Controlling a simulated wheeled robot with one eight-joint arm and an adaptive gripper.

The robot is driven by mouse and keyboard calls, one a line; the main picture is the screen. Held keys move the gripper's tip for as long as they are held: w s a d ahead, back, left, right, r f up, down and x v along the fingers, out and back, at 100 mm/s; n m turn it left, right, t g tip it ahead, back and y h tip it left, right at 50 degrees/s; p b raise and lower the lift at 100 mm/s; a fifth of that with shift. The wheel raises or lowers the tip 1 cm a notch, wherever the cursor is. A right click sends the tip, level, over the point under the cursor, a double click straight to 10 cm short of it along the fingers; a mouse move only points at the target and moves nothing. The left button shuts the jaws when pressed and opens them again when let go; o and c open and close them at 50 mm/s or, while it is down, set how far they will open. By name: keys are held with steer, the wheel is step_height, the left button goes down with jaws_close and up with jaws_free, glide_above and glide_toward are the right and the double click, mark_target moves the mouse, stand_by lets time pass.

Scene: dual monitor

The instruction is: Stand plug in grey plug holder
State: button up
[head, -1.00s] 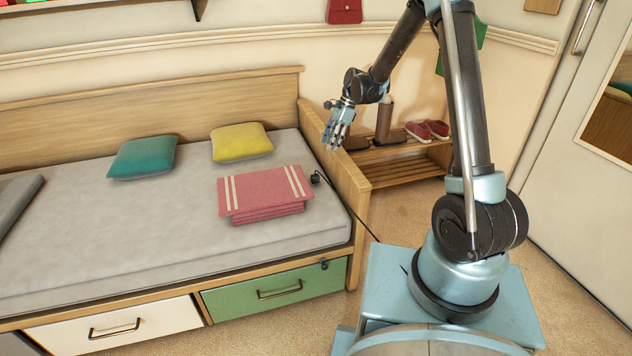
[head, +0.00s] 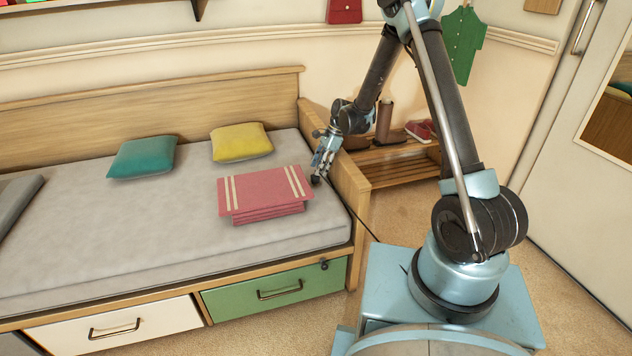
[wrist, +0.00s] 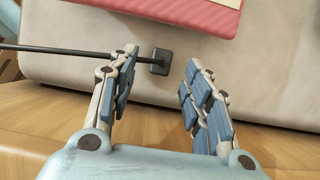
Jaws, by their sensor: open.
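The plug is a small black block (wrist: 160,62) on the grey mattress, with a black cable (wrist: 60,48) running left from it in the wrist view. In the head view the plug (head: 316,180) sits at the right edge of the folded pink blanket. My gripper (wrist: 162,72) is open, its fingertips on either side of the plug in the picture; contact is not visible. The left finger overlaps the cable. In the head view my gripper (head: 321,170) is low over the bed. A small dark fitting (head: 324,265) is on the bed's front; I cannot tell whether it is the grey plug holder.
The folded pink blanket (head: 262,192) lies just left of the plug. The wooden bed end (head: 350,190) rises close on the right. Yellow (head: 240,142) and teal (head: 142,157) pillows lie further back. A shoe rack (head: 405,165) stands beyond the bed end.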

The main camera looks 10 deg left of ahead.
mark_target(315, 180)
steer(key=shift+x, duration=2)
steer(key=shift+w, duration=0.1)
jaws_close()
